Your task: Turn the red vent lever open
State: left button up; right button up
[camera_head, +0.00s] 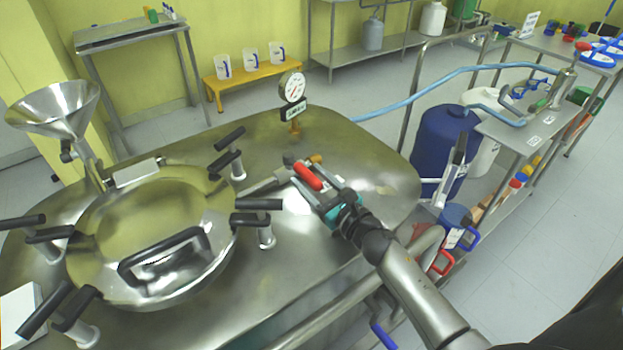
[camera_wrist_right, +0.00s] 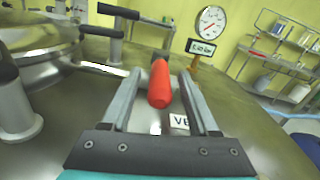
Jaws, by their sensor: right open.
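The red vent lever (camera_head: 308,176) stands on the steel reactor top (camera_head: 350,150), right of the round hatch. My right gripper (camera_head: 308,184) is at the lever with its jaws open. In the right wrist view the red lever grip (camera_wrist_right: 160,84) lies between the two spread fingers of the gripper (camera_wrist_right: 157,92), with a gap visible on each side. My left gripper is not in view.
A pressure gauge (camera_head: 292,87) rises behind the lever. The hatch (camera_head: 150,240) with black clamp handles lies to the left; one black handle (camera_head: 258,204) is close to my right gripper. A blue drum (camera_head: 441,150) stands beyond the reactor's right edge.

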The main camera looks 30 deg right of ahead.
grip_shut()
dwell(0.3)
dwell(1.0)
